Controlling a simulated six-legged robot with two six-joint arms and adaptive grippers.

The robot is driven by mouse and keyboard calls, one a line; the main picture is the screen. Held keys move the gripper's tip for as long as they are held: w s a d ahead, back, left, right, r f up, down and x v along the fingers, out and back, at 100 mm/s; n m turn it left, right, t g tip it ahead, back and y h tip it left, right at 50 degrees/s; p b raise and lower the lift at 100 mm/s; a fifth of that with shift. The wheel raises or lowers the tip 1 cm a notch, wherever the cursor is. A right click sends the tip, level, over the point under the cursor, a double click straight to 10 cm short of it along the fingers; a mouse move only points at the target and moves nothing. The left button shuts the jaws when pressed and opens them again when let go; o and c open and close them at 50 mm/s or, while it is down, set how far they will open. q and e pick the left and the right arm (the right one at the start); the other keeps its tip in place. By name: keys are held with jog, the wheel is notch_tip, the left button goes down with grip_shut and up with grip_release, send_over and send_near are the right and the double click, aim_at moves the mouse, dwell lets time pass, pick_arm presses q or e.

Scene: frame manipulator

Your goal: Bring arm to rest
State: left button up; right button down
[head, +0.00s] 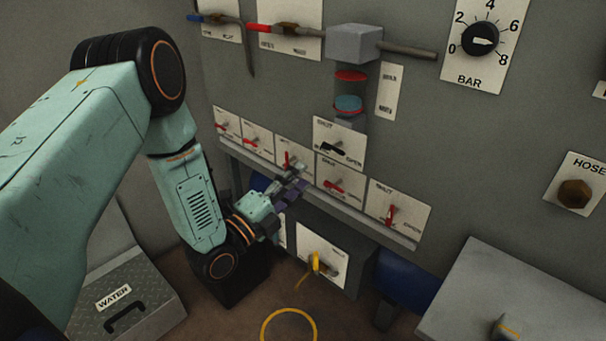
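My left arm, teal with black joints, reaches in from the left. Its gripper (298,178) is in front of the row of small valve plates on the grey panel (420,150). The fingers are dark and small here, and I cannot tell whether they are open or shut. They overlap a plate with a red lever (286,160), and whether they touch it is unclear. Another red-lever plate (335,186) is just right of the fingers. My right gripper is not in view.
A ledge (350,208) runs under the valve plates. A yellow lever (316,263) sticks out below it, with a yellow ring (288,326) on the floor. A box labelled WATER (125,297) is at lower left. A grey box (520,295) is at lower right. A pressure dial (480,39) is at upper right.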

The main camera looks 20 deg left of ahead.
pick_arm(q)
jog(key=s+f+n+g+y, duration=0.2)
jog(key=s+f+n+g, duration=0.3)
jog(key=f+n, duration=0.35)
jog(key=s+f+n+g+y, duration=0.3)
jog(key=s+f+n+g, duration=0.15)
jog(key=f+n, duration=0.4)
jog(key=s+f+n+g+y, duration=0.1)
jog(key=s+f+g, duration=0.3)
jog(key=s, duration=0.9)
jog(key=s+f+n+g+y, duration=0.1)
jog(key=s+f+n+g, duration=0.2)
jog(key=s, duration=1.1)
jog(key=shift+s+f+n+g, duration=0.15)
jog(key=shift+f+n+g, duration=0.25)
jog(key=shift+n+g, duration=0.65)
